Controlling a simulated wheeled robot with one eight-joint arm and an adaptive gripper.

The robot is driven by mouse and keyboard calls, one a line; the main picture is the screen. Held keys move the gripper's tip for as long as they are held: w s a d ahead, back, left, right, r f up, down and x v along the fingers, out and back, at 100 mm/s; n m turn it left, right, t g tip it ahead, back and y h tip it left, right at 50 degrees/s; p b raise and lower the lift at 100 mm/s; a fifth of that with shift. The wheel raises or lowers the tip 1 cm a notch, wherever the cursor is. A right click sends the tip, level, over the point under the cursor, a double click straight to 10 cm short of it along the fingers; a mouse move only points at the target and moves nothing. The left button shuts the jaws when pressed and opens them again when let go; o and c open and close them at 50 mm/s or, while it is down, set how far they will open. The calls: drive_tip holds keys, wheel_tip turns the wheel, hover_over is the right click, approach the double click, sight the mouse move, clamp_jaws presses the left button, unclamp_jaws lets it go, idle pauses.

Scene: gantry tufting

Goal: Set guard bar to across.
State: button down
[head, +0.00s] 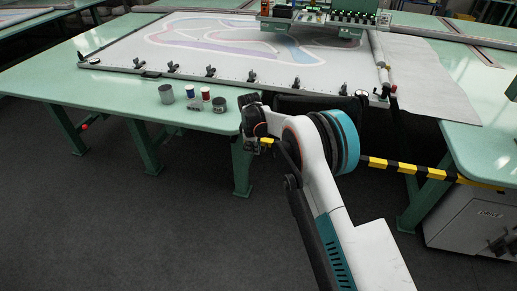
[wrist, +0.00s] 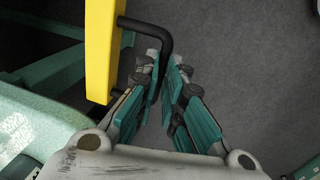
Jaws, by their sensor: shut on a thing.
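The guard bar (head: 405,168) is striped yellow and black. In the head view it runs low across the gap between the left table and the right table, and my arm hides part of its left half. A yellow piece of it (wrist: 101,50) fills the upper left of the wrist view, with a black bent handle (wrist: 148,27) on its side. My gripper (wrist: 164,72) is shut on the handle, whose end goes between the fingers. In the head view my gripper (head: 257,122) is beside the left table's front corner, mostly hidden by my own wrist.
The left green table (head: 120,98) carries a clamped white frame, a grey cup (head: 166,94), small spools and a dark tin (head: 219,104). Its leg (head: 242,168) stands close to my gripper. A grey cabinet (head: 470,222) is at the right. The floor at front left is clear.

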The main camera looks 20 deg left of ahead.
drive_tip(key=shift+a, duration=0.85)
drive_tip(key=shift+a, duration=0.1)
drive_tip(key=c, duration=1.7)
unclamp_jaws()
drive_tip(key=shift+a+f, duration=0.1)
drive_tip(key=shift+a, duration=0.05)
drive_tip(key=r, duration=0.4)
drive_tip(key=s+r, duration=0.1)
drive_tip(key=r, duration=0.3)
drive_tip(key=s+r, duration=0.1)
drive_tip(key=r, duration=0.3)
drive_tip(key=shift+s, duration=0.1)
